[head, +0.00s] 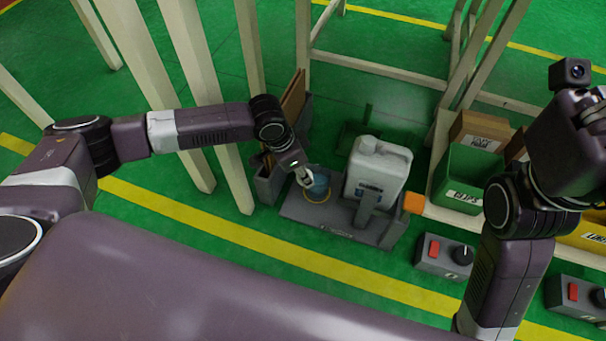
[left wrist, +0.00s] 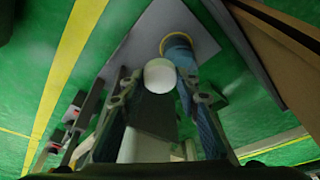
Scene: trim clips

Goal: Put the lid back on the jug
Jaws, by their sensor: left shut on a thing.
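The white jug (head: 378,170) stands upright in a grey holder on a grey base plate (head: 340,231), its neck (head: 367,145) at the top. My left gripper (head: 303,176) is left of the jug, above the plate and close to a blue cylinder (head: 318,184) with a yellow ring. In the left wrist view my left gripper (left wrist: 158,84) is shut on a round white piece (left wrist: 160,75), which looks like the lid. The blue cylinder (left wrist: 180,54) is just beyond the fingers there. My right arm is at the right; its gripper is cut off by the picture edge.
A green bin (head: 467,178) and a cardboard box (head: 481,131) stand right of the jug. A grey switch box (head: 444,256) is in front. Brown boards (head: 293,97) stand in a grey rack behind my left gripper. Pale posts (head: 187,90) rise near my left arm.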

